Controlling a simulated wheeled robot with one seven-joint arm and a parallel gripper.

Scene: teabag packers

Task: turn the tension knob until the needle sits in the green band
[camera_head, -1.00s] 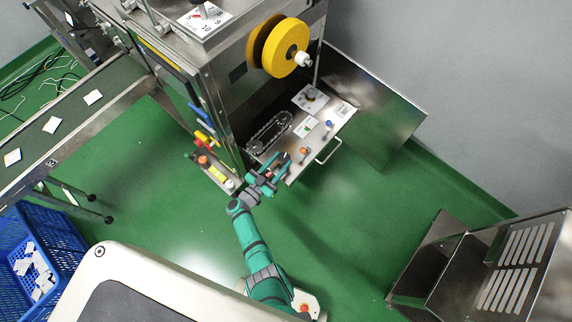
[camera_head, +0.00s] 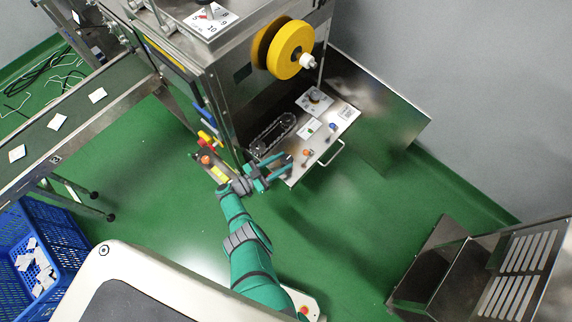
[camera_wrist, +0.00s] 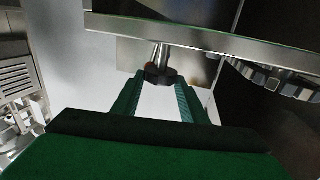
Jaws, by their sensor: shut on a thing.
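My gripper (camera_head: 288,166) is at the near left edge of the pulled-out steel panel (camera_head: 325,140). I cannot tell the knob's angle.
An orange knob (camera_head: 307,152) and a blue knob (camera_head: 333,126) stand on the panel, beside a chain loop (camera_head: 272,134). A yellow reel (camera_head: 291,49) hangs above. A handle (camera_head: 333,154) juts from the panel's front.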

